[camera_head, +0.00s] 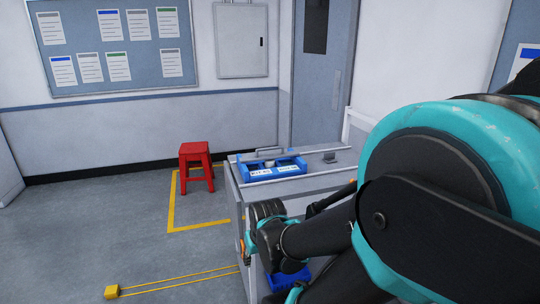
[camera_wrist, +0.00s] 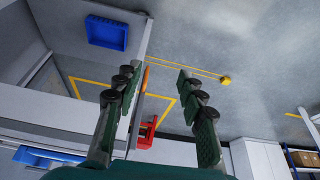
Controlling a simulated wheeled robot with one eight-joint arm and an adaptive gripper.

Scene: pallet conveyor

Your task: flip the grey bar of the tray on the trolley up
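The blue tray (camera_head: 252,176) lies on top of the grey trolley (camera_head: 318,182) in the head view, with white labels on its near side. A grey bar (camera_head: 270,152) shows at the tray's far side; its exact tilt is hard to tell. A blue piece at the lower left of the wrist view looks like the tray's edge (camera_wrist: 40,155). My gripper (camera_wrist: 156,76) is open and empty in the wrist view, its two fingers well apart. In the head view my arm hides much of the trolley's right side, and the fingers are not clear there.
A red stool (camera_head: 196,165) stands on the floor left of the trolley. A blue crate (camera_wrist: 107,32) shows in the wrist view, lower than the trolley top. A yellow block (camera_head: 111,291) lies on the floor. A door (camera_head: 318,95) is behind the trolley.

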